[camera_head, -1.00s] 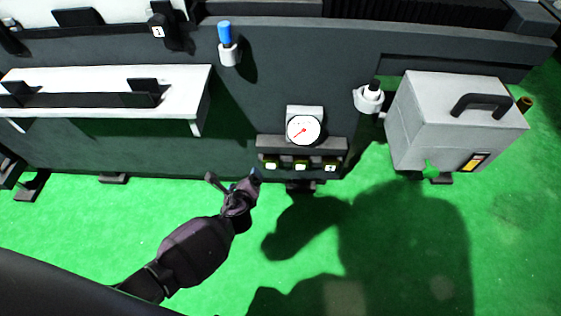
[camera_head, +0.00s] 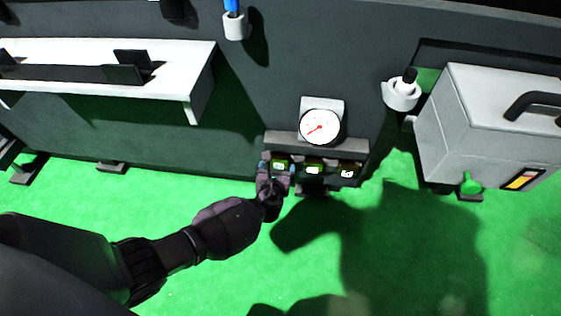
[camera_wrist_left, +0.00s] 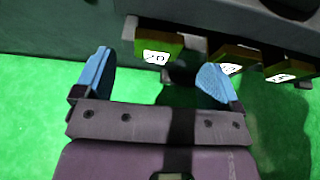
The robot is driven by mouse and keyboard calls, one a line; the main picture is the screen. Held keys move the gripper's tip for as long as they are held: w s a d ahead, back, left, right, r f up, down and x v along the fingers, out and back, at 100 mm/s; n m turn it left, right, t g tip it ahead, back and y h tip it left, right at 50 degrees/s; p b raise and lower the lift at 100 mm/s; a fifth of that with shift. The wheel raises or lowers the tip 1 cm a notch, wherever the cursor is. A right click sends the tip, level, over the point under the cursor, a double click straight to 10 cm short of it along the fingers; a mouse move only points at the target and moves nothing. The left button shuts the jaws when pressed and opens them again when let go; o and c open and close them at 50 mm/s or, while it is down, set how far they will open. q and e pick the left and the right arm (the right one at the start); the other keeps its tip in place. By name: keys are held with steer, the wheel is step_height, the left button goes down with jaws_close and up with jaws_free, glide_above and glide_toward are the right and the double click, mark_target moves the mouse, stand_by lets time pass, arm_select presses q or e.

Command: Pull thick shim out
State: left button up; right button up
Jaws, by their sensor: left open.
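Three yellow-green shims with white labels sit side by side in a dark rack (camera_head: 318,150) below the dial gauge: a left one (camera_head: 280,164), a middle one (camera_head: 314,169) and a right one (camera_head: 347,172). The labels are too small to read surely, so I cannot tell which shim is thick. My left gripper (camera_head: 277,170) is open at the left shim. In the left wrist view, the gripper's blue fingertips (camera_wrist_left: 155,66) lie either side of the left shim's labelled end (camera_wrist_left: 158,50), with gaps. The right gripper is out of view.
A dial gauge (camera_head: 321,127) stands on top of the rack. A grey box with a black handle (camera_head: 486,125) is at right, near a white holder (camera_head: 401,95). A white shelf (camera_head: 180,75) is at left. The green floor in front is open.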

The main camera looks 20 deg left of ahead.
mark_target(279, 160)
arm_select(q)
steer(key=b+x, duration=0.1)
steer(key=x, duration=0.2)
steer(key=shift+w+f+b, duration=0.1)
steer(key=shift+f+b, duration=0.3)
steer(key=shift+f, duration=0.1)
steer(key=shift+w+a, duration=0.2)
steer(key=shift+w, duration=0.3)
steer(key=shift+w+r+b, duration=0.1)
steer(key=shift+w+b, duration=0.2)
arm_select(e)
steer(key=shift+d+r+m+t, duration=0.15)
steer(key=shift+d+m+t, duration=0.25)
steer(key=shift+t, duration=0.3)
arm_select(q)
steer(key=shift+c, duration=0.4)
